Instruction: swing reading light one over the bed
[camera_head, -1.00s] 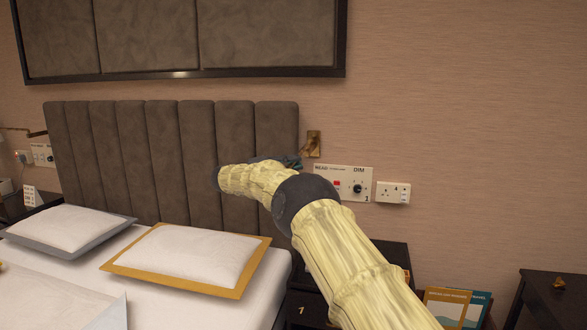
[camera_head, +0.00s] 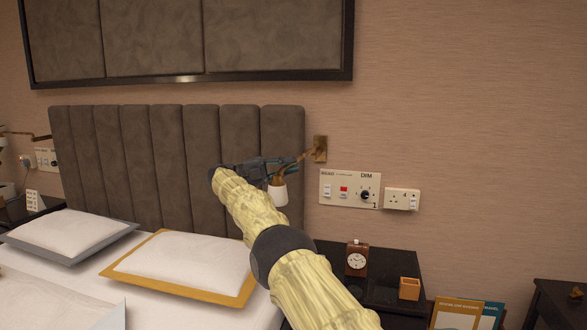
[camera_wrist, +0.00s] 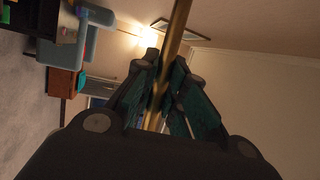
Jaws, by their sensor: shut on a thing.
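Reading light one has a brass wall plate (camera_head: 320,148) to the right of the headboard. Its brass arm slants left and down from the plate, and a small white shade (camera_head: 279,193) hangs near the headboard's right edge. My gripper (camera_head: 283,167) is at the brass arm just above the shade. In the wrist view the brass rod (camera_wrist: 179,25) runs between the fingers of my gripper (camera_wrist: 165,80), which are shut on it. The bed (camera_head: 205,310) lies below and left, with a gold-edged pillow (camera_head: 185,262) at its near side.
A switch panel (camera_head: 350,189) and a socket (camera_head: 402,199) are on the wall below the light. A dark nightstand (camera_head: 385,290) holds a clock (camera_head: 357,258) and a small orange box (camera_head: 409,288). The tall headboard (camera_head: 170,165) stands close behind my gripper.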

